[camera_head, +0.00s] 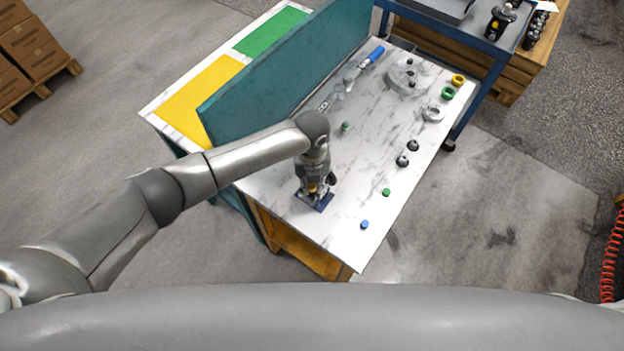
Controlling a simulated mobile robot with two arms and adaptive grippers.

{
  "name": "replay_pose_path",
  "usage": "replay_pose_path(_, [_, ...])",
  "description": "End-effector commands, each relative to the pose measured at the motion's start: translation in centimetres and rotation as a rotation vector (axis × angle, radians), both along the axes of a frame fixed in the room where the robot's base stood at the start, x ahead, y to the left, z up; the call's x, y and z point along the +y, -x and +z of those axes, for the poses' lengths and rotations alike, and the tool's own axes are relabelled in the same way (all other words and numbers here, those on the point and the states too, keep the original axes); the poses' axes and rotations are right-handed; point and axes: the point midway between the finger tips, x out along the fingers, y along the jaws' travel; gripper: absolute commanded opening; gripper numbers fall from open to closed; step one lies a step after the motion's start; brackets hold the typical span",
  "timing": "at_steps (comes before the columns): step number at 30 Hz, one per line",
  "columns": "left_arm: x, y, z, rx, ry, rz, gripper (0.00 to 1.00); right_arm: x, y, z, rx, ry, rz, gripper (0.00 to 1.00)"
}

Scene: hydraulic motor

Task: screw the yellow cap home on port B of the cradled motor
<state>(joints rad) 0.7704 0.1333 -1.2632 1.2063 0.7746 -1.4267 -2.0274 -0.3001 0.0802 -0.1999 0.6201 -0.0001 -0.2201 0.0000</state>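My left gripper (317,188) points down at the near left part of the workbench top, right over a blue cradle (326,201). The gripper and wrist hide most of what sits in the cradle. The dark body of the motor cannot be told apart from the gripper there. A small yellow spot (312,188) shows between the fingers, perhaps the yellow cap; I cannot tell whether it is gripped or seated. Port B is not visible. My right gripper is not in view.
A teal panel (290,75) stands along the bench's left side. Small blue (364,225) and green (386,192) caps, dark fittings (402,160) and yellow (458,80), green (447,93) and grey (433,113) rings lie on the right. A blue-handled tool (375,54) lies at the back.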

Motion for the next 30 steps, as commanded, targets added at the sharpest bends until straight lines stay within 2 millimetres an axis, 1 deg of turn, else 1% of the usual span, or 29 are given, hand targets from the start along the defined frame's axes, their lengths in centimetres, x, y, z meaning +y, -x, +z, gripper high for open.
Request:
replay_pose_path(5, [0.0,0.0,-0.1,-0.001,0.0,-0.024,0.0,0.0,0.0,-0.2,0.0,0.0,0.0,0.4])
replay_pose_path(8, [0.0,-0.1,-0.2,-0.002,0.0,-0.121,0.0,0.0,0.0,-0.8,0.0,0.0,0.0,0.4])
replay_pose_path(15, [0.0,-0.1,-0.3,-0.003,-0.001,-0.42,0.0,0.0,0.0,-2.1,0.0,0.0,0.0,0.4])
replay_pose_path(18, [0.0,0.0,-0.2,-0.001,-0.001,-0.486,0.0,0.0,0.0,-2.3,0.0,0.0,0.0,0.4])
replay_pose_path(28, [0.0,0.0,-0.1,0.0,0.0,-0.507,0.0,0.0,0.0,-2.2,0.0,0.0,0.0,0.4])
replay_pose_path(30, [0.0,0.0,-0.2,-0.001,0.0,-0.541,0.0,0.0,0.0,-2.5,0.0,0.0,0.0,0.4])
